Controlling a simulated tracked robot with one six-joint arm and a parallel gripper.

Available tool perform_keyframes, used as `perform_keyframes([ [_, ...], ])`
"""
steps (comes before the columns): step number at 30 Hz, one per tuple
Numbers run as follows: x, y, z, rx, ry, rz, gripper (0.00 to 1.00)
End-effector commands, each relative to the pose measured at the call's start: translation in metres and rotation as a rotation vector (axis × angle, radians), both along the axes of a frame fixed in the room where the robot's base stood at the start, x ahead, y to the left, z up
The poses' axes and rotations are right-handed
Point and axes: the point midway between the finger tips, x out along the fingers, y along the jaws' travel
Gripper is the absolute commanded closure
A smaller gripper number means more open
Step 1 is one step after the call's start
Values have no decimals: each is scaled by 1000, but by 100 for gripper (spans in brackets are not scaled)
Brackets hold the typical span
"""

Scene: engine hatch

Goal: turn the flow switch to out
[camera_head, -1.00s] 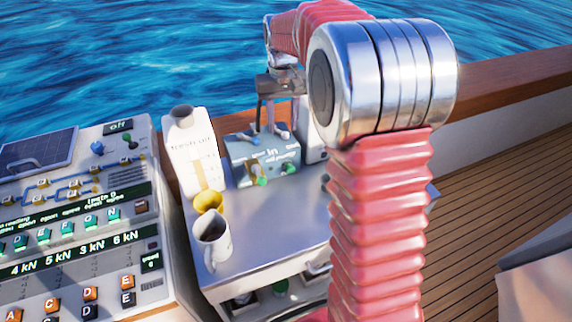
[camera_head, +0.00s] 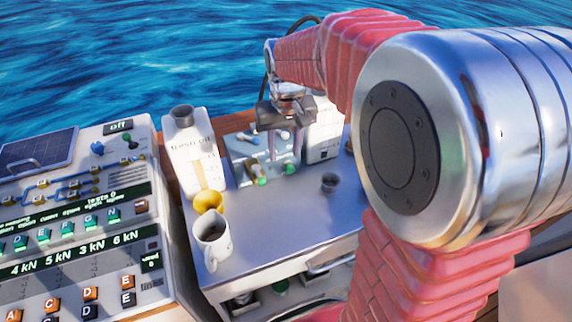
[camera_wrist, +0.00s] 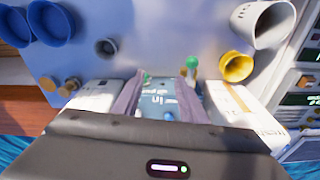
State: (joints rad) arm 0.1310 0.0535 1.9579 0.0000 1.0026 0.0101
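The small grey-blue box (camera_head: 243,160) stands near the back of the metal worktop, with blue parts on top and green and yellow parts at its front. Its lit "in" label shows upside down in the wrist view (camera_wrist: 158,102). I cannot tell which part is the flow switch. My gripper (camera_head: 286,158) points down over the right part of the box and hides some of it. In the wrist view my gripper (camera_wrist: 158,88) has its two fingers apart, one on each side of the label, with nothing held between them. Contact with the box cannot be told.
A white jug (camera_head: 191,150) stands left of the box, and a white canister (camera_head: 323,135) stands behind it to the right. A yellow funnel (camera_head: 208,201), a white mug (camera_head: 212,240) and a small dark cup (camera_head: 329,182) are on the worktop (camera_head: 275,225). A control panel (camera_head: 75,215) is at left.

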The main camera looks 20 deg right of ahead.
Motion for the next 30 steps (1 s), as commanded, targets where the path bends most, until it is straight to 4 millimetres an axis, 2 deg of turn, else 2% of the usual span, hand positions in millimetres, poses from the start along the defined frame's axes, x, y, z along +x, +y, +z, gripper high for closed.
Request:
perform_keyframes([
  [21, -69, 22, 9, -6, -54, 30, 61],
  [30, -81, 28, 24, -10, -96, 44, 61],
])
